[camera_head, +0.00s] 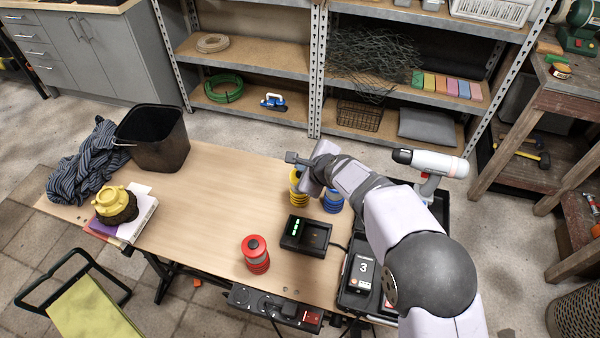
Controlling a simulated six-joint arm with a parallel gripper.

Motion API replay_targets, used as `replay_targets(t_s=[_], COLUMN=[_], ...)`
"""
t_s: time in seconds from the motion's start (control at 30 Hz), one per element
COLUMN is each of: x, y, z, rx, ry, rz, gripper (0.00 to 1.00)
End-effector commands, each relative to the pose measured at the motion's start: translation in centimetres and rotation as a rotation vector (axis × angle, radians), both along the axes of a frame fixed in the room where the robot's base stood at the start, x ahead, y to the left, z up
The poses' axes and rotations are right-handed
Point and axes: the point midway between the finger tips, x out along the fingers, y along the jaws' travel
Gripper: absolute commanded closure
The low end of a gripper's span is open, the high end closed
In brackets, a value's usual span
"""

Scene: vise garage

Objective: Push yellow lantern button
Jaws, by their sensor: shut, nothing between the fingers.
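The yellow lantern (295,186) stands upright near the right-hand part of the table, partly hidden behind my gripper. My gripper (290,157) is shut and empty, with its fingertips at the top of the yellow lantern. From this angle I cannot tell whether the fingers touch the lantern's top, and its button is hidden. A blue lantern (332,203) stands just right of the yellow one, partly covered by my arm.
A black charger (306,236) with green lights sits in front of the lanterns. A drill (430,163) and a battery marked 3 (361,271) are at the right. A black bin (155,140), a striped cloth (84,163) and books are at the left. The table's middle (205,205) is clear.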

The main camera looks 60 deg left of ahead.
Motion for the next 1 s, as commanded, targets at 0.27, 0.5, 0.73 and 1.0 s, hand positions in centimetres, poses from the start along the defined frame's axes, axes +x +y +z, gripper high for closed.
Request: replay_targets(t_s=[0.27, 0.5, 0.73, 1.0], x=[0.0, 0.01, 0.01, 0.01], y=[0.0, 0.0, 0.0, 0.0], z=[-0.13, -0.85, -0.86, -0.91], rx=[0.0, 0.0, 0.0, 0.0], ry=[0.0, 0.001, 0.0, 0.0], rz=[0.0, -0.001, 0.0, 0.0], gripper=[1.0, 1.0, 1.0, 1.0])
